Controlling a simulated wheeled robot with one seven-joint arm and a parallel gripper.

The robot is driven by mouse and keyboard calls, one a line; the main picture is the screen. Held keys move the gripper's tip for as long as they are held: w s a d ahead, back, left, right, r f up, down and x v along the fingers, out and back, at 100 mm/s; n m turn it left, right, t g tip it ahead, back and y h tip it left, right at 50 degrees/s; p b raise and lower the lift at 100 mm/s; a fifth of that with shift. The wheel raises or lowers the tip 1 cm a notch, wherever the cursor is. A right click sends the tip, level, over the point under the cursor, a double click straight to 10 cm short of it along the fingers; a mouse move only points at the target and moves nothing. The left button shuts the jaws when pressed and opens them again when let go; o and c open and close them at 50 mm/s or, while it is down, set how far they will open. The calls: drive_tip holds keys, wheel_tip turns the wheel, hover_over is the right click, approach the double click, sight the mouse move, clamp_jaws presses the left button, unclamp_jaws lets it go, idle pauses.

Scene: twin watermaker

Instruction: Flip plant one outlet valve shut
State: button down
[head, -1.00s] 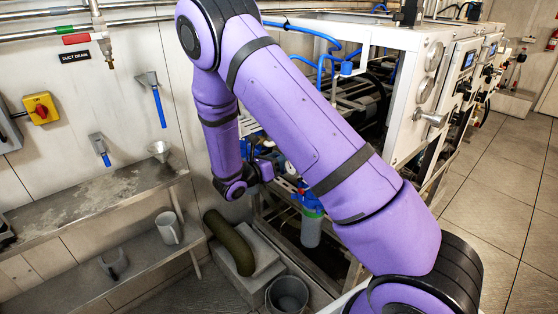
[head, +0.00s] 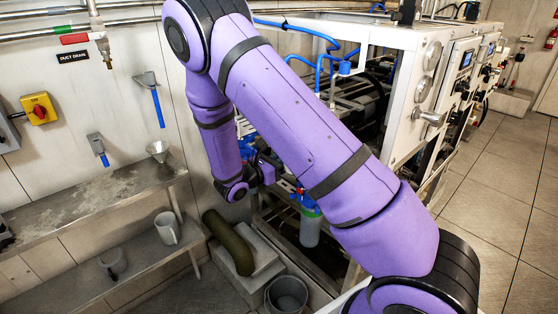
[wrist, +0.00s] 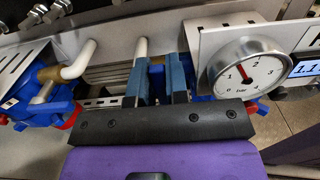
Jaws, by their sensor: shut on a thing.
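In the wrist view my gripper (wrist: 160,80) shows from behind, its two blue-grey fingers close together. A narrow blue piece (wrist: 157,83) with a brass-coloured part (wrist: 157,60) above it sits between the fingers, and the gripper is shut on it. It looks like a valve handle, but the fingers and the gripper body hide most of it. I cannot tell whether it stands open or shut. In the head view my arm reaches down beside the machine frame (head: 400,118), and the fingertips are hidden there.
In the wrist view a round pressure gauge (wrist: 248,67) stands close to the right of the fingers. A white pipe (wrist: 79,60) and blue fittings (wrist: 30,95) are to the left. In the head view a shelf (head: 90,205) and a bucket (head: 287,295) are nearby.

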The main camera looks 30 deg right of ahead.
drive_tip(key=shift+s, duration=0.1)
drive_tip(key=c, duration=1.1)
unclamp_jaws()
drive_tip(key=a+n, duration=0.3)
drive_tip(key=a, duration=0.8)
drive_tip(key=s+d+r+m+g+y, duration=0.1)
drive_tip(key=s+r+m+y, duration=0.4)
drive_tip(key=s+r+m, duration=0.1)
drive_tip(key=s+d+r+m+g+y, duration=0.1)
drive_tip(key=s+r+m+y, duration=0.4)
drive_tip(key=r+m, duration=0.3)
drive_tip(key=s+d+r+m+g+y, duration=0.1)
drive_tip(key=s+r+m+y, duration=0.5)
drive_tip(key=s+r+m, duration=0.1)
drive_tip(key=shift+s+d+r+m, duration=0.1)
drive_tip(key=shift+s+r+m, duration=0.3)
drive_tip(key=shift+m, duration=0.2)
